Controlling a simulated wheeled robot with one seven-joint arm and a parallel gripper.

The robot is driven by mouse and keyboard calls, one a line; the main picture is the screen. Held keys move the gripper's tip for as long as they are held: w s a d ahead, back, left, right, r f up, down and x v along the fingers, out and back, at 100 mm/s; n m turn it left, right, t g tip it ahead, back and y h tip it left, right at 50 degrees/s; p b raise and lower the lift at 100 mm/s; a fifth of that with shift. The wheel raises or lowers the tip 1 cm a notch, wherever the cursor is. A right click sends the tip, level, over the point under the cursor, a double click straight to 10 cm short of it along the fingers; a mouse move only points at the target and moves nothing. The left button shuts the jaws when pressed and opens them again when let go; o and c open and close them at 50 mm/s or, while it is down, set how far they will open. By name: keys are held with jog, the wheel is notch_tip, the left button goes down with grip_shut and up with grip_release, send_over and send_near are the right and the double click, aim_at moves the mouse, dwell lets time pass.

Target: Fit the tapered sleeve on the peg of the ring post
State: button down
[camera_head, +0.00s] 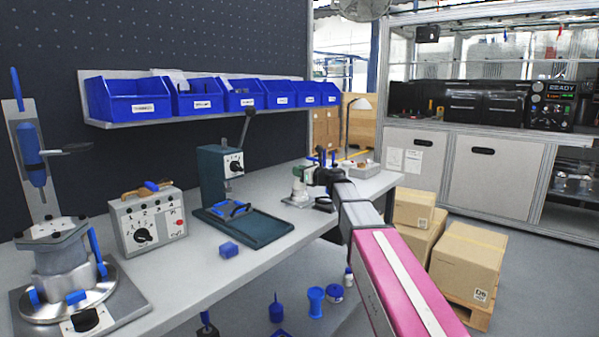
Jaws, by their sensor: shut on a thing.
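My gripper (309,175) is at the far part of the workbench, small in the view and partly hidden by its own wrist. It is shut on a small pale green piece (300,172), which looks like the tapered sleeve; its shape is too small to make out. Just below stands a grey metal post on a round base (296,197), which looks like the ring post. The held piece is at or just above the top of this post. I cannot tell whether they touch or whether the peg is inside the sleeve.
A grey control box (147,222) and a round fixture (66,275) are farther left. Blue bins (128,101) line the shelf above. Cartons (467,262) stand on the floor, right.

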jog(key=c, duration=1)
grip_release()
jog(key=shift+f, duration=0.1)
jog(key=v, duration=1)
jog(key=shift+s+d, duration=0.3)
